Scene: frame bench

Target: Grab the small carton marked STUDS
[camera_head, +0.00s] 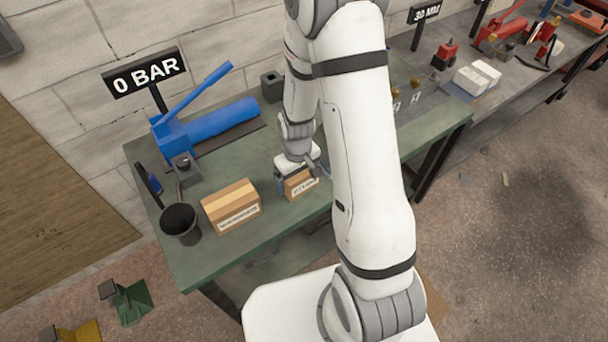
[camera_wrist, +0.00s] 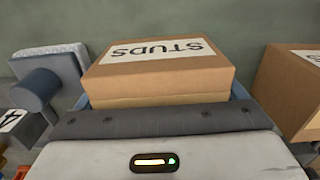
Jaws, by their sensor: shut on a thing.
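The small carton marked STUDS (camera_wrist: 165,72) is brown with a white label and fills the middle of the wrist view. Its lettering shows upside down there. In the head view the small carton (camera_head: 302,185) stands on the green bench near its front edge. My gripper (camera_head: 297,172) is over the carton from above and shut on it, with blue-grey fingers showing at the carton's two sides in the wrist view. The carton's underside is hidden, so I cannot tell whether it touches the bench.
A larger carton (camera_head: 232,207) stands just left on the green bench (camera_head: 262,236). A dark cup (camera_head: 180,222) is further left. A blue press (camera_head: 208,124) and a 0 BAR sign (camera_head: 145,74) are behind. White packs (camera_head: 477,77) lie on the bench to the right.

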